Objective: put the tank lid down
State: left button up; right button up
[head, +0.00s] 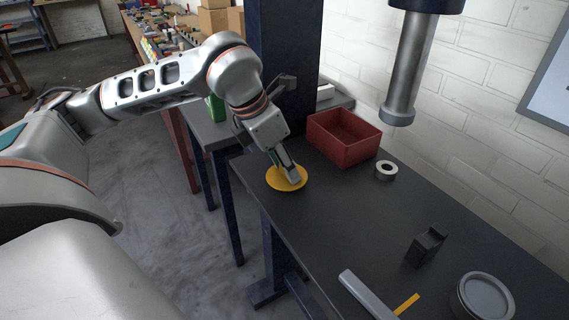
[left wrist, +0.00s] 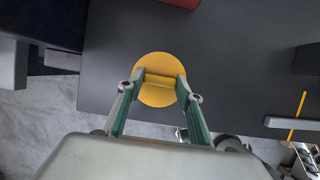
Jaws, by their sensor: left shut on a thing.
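The tank lid, a round yellow disc (head: 275,184), is at the left end of the dark workbench in the head view. In the left wrist view the lid (left wrist: 158,60) has a raised yellow bar across its middle. My left gripper (left wrist: 160,84) is shut on that bar, with one finger at each end. In the head view my left gripper (head: 292,177) points down onto the lid and hides part of it. I cannot tell whether the lid touches the bench or is slightly above it. My right gripper is not in view.
A red bin (head: 343,155) stands behind the lid, with a pale ring (head: 386,170) beside it. A black block (head: 425,246), grey bar (head: 366,296), yellow strip (head: 406,304) and round grey container (head: 486,297) lie nearer. A metal cylinder (head: 407,75) hangs above. The bench middle is clear.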

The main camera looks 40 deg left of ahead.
pick_arm(q)
jog(key=shift+f, duration=0.15)
jog(key=o, duration=1.2)
jog(key=v, duration=1.2)
jog(key=shift+s, duration=0.1)
jog(key=shift+f, duration=0.1)
grip_shut()
dwell(0.4)
